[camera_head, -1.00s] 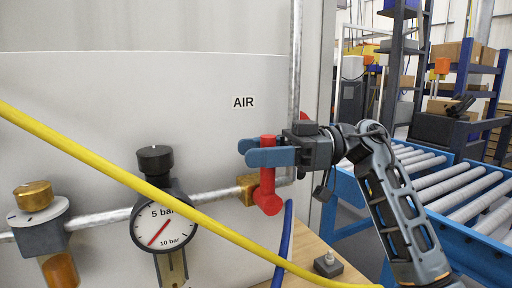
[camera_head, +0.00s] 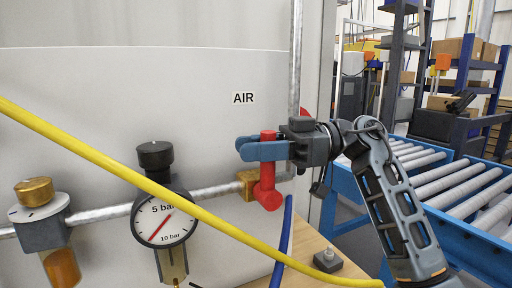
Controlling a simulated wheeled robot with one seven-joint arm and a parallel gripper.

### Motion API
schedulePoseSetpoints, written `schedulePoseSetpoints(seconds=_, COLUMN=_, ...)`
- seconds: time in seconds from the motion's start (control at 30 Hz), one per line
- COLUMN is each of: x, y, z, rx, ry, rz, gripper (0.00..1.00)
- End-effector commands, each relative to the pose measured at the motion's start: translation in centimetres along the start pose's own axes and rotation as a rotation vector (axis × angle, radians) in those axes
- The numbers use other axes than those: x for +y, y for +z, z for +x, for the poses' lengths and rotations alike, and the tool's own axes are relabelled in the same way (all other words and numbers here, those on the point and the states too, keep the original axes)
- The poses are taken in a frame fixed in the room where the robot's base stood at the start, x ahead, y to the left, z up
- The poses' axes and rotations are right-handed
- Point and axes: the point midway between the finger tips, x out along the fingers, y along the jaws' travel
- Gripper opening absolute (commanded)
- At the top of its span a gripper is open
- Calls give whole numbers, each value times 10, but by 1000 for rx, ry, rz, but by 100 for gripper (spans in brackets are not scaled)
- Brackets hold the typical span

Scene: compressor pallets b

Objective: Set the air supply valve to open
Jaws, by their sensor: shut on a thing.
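The air supply valve has a red handle (camera_head: 266,185) standing upright, across a brass body (camera_head: 246,184) on the horizontal grey pipe, below the AIR label (camera_head: 243,98). My gripper (camera_head: 247,147) reaches in from the right, its blue fingers shut around the upper part of the red handle. One finger lies in front of the handle and hides part of it. The handle's rounded lower end shows below the fingers. The handle's pivot is hidden.
A yellow hose (camera_head: 100,158) runs diagonally in front of the pipe. A pressure gauge (camera_head: 163,222) and a brass-topped unit (camera_head: 40,215) are to the left. A blue hose (camera_head: 283,240) hangs below the valve. A roller conveyor (camera_head: 440,185) stands at the right.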

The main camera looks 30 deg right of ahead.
Motion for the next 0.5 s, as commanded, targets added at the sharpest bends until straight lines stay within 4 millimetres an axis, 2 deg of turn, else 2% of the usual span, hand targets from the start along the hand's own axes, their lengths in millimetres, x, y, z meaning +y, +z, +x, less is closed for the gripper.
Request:
schedulePoseSetpoints(seconds=0.23, x=1, y=-1, z=-2, rx=20, ry=0, rz=7, gripper=0)
schedulePoseSetpoints(seconds=0.5, x=4, y=-3, z=-21, rx=226, ry=1, rz=49, gripper=0)
